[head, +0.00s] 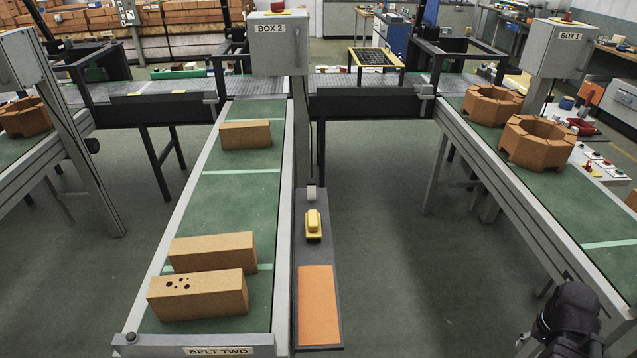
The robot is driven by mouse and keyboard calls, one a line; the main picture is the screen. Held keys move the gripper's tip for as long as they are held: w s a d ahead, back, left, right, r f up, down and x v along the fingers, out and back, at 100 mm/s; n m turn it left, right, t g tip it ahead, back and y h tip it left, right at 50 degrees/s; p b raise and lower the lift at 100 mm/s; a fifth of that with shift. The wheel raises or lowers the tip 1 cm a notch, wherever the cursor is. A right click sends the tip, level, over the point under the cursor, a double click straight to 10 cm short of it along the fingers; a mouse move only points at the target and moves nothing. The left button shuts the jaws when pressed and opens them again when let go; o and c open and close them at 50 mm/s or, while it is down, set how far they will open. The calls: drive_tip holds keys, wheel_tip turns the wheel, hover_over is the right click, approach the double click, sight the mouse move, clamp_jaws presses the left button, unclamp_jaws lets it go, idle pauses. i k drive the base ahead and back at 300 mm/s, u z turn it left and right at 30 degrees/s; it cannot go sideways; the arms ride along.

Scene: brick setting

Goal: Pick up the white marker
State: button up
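I cannot make out a white marker for certain in the head view. A small whitish upright object (311,191) stands at the far end of the narrow dark side shelf (328,255) next to belt two; it is too small to tell what it is. My gripper (566,318) shows as a dark shape at the lower right, in front of the right belt and well apart from the shelf. Its fingers are not clear, and I see nothing held in it.
The shelf also bears a yellow-topped device (313,225) and an orange pad (318,305). Belt two (225,205) carries three tan bricks, one with holes (198,295). The right belt (575,195) carries two ring-shaped blocks (540,142). Open floor (400,255) lies between the belts.

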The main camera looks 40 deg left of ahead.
sight(311, 182)
drive_tip(key=u, duration=0.35)
drive_tip(key=i, duration=0.75)
drive_tip(key=u, duration=0.7)
drive_tip(key=i, duration=0.45)
drive_tip(key=u, duration=0.25)
